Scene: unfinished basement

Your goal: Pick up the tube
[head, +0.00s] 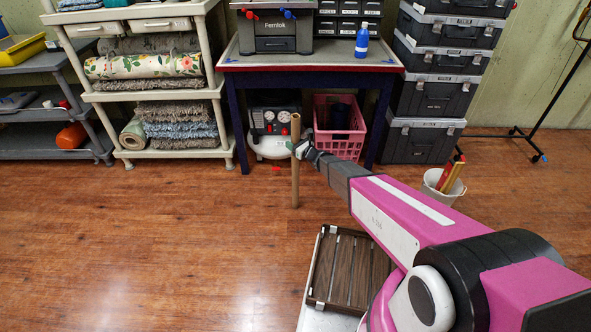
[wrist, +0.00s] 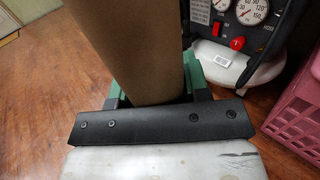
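The tube (head: 295,178) is a long, brown cardboard cylinder. It is upright in the head view, in front of the workbench. My gripper (head: 300,149) is around it above its middle, with length showing above and below the fingers. In the wrist view the tube (wrist: 130,45) stands between the green fingers of my gripper (wrist: 152,88), which look close against both its sides. The fingertips are partly hidden behind the tube and the dark wrist plate. I cannot tell whether the tube's lower end touches the floor.
A workbench (head: 310,63) stands behind the tube, with an air compressor (head: 272,125) and a pink crate (head: 339,143) under it. A shelf of rolled rugs (head: 150,97) is at left. Stacked black cases (head: 430,98) and a white bucket (head: 432,187) are at right. The left floor is clear.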

